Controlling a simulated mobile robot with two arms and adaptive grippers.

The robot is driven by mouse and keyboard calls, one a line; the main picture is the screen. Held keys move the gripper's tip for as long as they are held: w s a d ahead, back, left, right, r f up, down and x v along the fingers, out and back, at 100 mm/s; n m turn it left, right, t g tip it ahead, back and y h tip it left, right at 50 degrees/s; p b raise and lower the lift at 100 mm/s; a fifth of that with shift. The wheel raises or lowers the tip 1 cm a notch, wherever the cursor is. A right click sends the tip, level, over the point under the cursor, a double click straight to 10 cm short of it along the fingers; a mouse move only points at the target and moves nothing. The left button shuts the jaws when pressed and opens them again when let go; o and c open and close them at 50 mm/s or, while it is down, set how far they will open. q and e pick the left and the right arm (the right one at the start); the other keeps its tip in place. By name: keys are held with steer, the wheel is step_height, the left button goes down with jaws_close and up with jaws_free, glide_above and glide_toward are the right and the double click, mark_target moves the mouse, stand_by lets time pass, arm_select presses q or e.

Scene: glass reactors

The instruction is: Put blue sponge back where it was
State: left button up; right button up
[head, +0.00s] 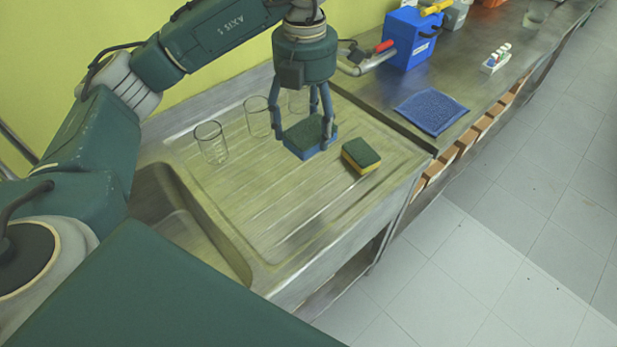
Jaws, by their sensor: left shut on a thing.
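The blue sponge (300,139), with a dark green top, is between the fingers of my left gripper (312,145) over the ribbed metal drainboard (270,205). The gripper points down and is shut on the sponge. I cannot tell whether the sponge touches the drainboard. A yellow sponge (361,155) with a dark green top lies on the drainboard just to the right, apart from the blue one. My right gripper is not in view.
Clear glasses (211,143) stand on the drainboard left of and behind the gripper. A sink basin (185,225) is at left. A blue cloth (431,111), a blue box (408,40) and a small rack (496,59) are on the counter at right. The drainboard's front is clear.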

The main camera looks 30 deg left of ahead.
arm_select(q)
step_height(320, 180, down, 6)
steer(key=s+p, duration=0.2)
steer(key=p, duration=0.1)
glide_above(306, 193)
step_height(306, 193, down, 5)
steer(key=f, duration=0.1)
steer(key=f+p, duration=0.1)
steer(key=f, duration=0.1)
steer(key=shift+s+f, duration=0.2)
steer(key=shift+f, duration=0.05)
step_height(306, 193, down, 3)
steer(key=shift+w+f, duration=0.1)
steer(key=shift+f, duration=0.1)
steer(key=o, duration=1)
steer(key=shift+r+p, duration=0.25)
steer(key=shift+p, duration=0.1)
steer(key=shift+r, duration=0.25)
step_height(306, 193, up, 11)
steer(key=b, duration=0.3)
steer(key=shift+r, duration=0.2)
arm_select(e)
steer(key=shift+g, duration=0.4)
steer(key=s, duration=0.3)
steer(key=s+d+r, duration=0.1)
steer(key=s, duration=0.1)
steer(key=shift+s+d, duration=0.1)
